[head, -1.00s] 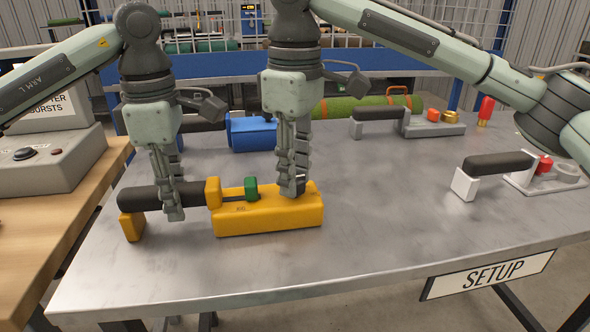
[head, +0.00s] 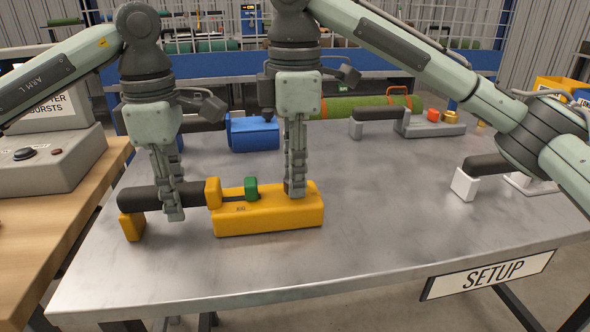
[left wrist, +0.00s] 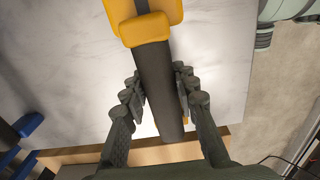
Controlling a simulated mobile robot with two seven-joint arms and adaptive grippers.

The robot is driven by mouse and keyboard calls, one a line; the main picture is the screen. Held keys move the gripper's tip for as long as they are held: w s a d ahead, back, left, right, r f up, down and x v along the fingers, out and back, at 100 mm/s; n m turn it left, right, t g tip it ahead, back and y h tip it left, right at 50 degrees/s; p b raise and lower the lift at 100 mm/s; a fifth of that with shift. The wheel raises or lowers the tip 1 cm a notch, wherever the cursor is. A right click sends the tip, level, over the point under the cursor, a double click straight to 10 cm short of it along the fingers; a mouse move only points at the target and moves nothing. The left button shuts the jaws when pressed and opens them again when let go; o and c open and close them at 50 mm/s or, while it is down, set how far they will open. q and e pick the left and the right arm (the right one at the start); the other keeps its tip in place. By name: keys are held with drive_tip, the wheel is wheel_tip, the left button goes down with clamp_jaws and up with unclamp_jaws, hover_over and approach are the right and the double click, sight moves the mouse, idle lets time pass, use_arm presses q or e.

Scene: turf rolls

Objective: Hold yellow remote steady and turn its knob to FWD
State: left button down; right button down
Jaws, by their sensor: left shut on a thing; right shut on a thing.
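The yellow remote (head: 270,216) lies on the metal table near its left front, with a black handle (head: 140,196) to the left and a green slider or lever (head: 251,188) on top. It also shows in the left wrist view (left wrist: 150,29). My left gripper (head: 174,214) is shut on the black handle, with a finger on each side of it. My right gripper (head: 295,192) is shut at the top right end of the yellow body. Its fingers hide the knob there, so the knob's setting cannot be seen.
A blue remote (head: 252,133) and a green turf roll (head: 350,106) lie behind. A grey remote (head: 432,124) is at the back right and a white one (head: 465,184) at the right, partly behind my right arm. The table's middle (head: 370,200) is clear.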

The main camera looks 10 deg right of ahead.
use_arm(q)
drive_tip(key=shift+f, duration=0.15)
use_arm(e)
drive_tip(key=c, duration=1.2)
unclamp_jaws()
wheel_tip(320, 180, up, 12)
drive_tip(key=shift+r, duration=0.1)
use_arm(q)
drive_tip(key=c, duration=1.1)
unclamp_jaws()
